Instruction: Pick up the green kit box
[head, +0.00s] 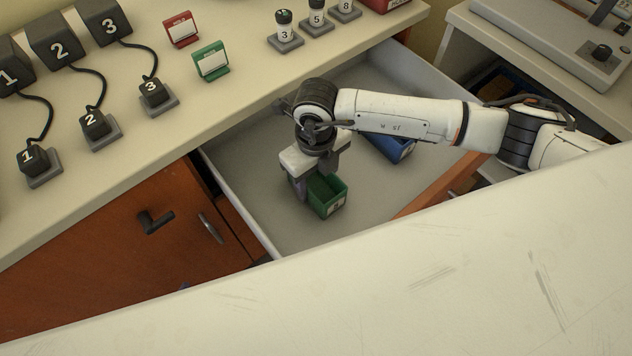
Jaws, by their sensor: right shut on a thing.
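The green kit box (331,197) is a small open-topped green box with a pale label on its front. It is in the open drawer (233,185), in the left half of it. My right gripper (308,190) points down over the box and is shut on its left side. The gripper hides part of the box, and I cannot tell whether its bottom touches the drawer floor. My left gripper is not in view.
A blue box (392,147) lies in the drawer, partly behind my right arm. The bench (215,115) above holds a red sign (181,29), a green sign (211,61), numbered vials and numbered black blocks with cables. A white surface (430,270) fills the front.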

